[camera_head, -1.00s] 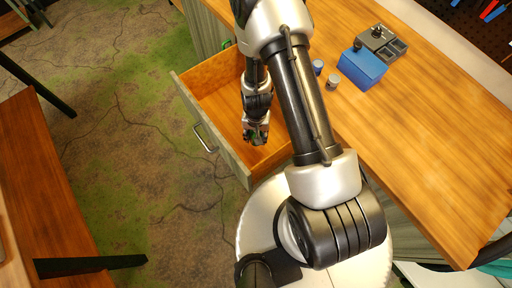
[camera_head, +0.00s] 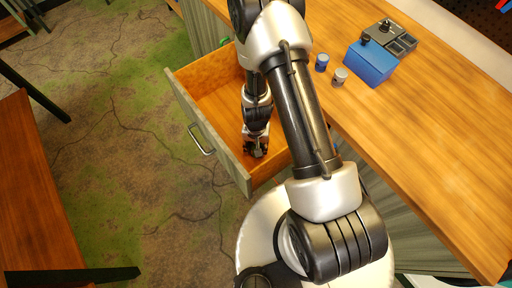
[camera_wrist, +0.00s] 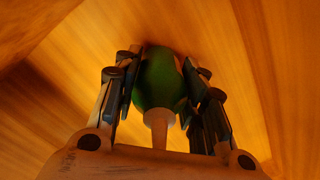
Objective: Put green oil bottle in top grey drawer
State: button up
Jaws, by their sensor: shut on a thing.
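The green oil bottle (camera_wrist: 159,80) is between the fingers of my gripper (camera_wrist: 162,92) in the wrist view, with its pale nozzle toward the camera. My gripper is shut on it. In the head view my gripper (camera_head: 256,150) is down inside the open grey-fronted drawer (camera_head: 207,128), near its front right corner. The bottle is hidden there by the gripper. Wooden drawer surfaces surround the bottle in the wrist view; I cannot tell whether it touches the floor of the drawer.
The wooden worktop (camera_head: 440,130) lies to the right of the drawer. The rest of the drawer looks empty.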

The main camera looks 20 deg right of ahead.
jog(key=shift+f, duration=0.1)
jog(key=o, duration=1.1)
